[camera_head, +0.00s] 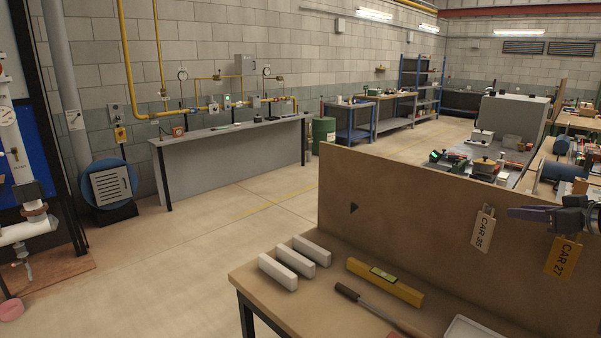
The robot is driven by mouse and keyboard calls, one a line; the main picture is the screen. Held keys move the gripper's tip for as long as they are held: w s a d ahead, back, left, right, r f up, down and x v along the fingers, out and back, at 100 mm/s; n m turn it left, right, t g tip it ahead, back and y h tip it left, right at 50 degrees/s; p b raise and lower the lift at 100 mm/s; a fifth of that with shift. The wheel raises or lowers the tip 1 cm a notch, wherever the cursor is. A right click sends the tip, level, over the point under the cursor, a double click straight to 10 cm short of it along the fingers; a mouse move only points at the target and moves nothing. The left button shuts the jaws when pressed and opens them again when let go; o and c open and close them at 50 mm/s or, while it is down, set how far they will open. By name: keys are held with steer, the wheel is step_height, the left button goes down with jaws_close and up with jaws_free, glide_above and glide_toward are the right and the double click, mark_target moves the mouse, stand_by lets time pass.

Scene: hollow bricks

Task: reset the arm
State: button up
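My gripper (512,213) shows at the right edge of the head view, dark and pointing left in front of the upright brown board. Its fingers look small and overlap, so I cannot tell whether they are apart. No object shows clearly between them. The rest of my arm is cut off by the right edge of the picture. Below the gripper, a yellow tag marked CAR 27 (563,257) hangs in front of the board. A pale tag marked CAR 35 (483,230) hangs to its left, apart from the gripper.
The brown bench (262,303) holds three pale bars (311,251), a yellow spirit level (385,282), a dark-handled tool (348,292) and a partly cut-off white tray (474,328). The upright board (400,190) closes the bench's back. Open floor (190,265) lies to the left.

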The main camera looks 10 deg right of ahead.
steer(key=w+a+r+t+h, duration=0.35)
steer(key=w+a+r, duration=0.25)
steer(key=a+r, duration=0.35)
steer(key=s+a+r+m+g+h, duration=0.2)
steer(key=a+r+m+h, duration=0.15)
steer(key=a, duration=0.25)
steer(key=s+a+f+n+g+y, duration=0.1)
steer(key=s+a+f+g, duration=0.3)
steer(key=s+a+f, duration=0.9)
steer(key=s+a+f+n+g+y, duration=0.1)
steer(key=s+a+f+g+y, duration=0.3)
steer(key=s+a+f, duration=0.9)
steer(key=s+a+g, duration=0.1)
steer(key=s+a, duration=0.1)
steer(key=a, duration=0.3)
steer(key=shift+s+a+f+y, duration=0.15)
steer(key=shift+s+a+y, duration=0.15)
steer(key=shift+s, duration=0.1)
steer(key=shift+g, duration=0.25)
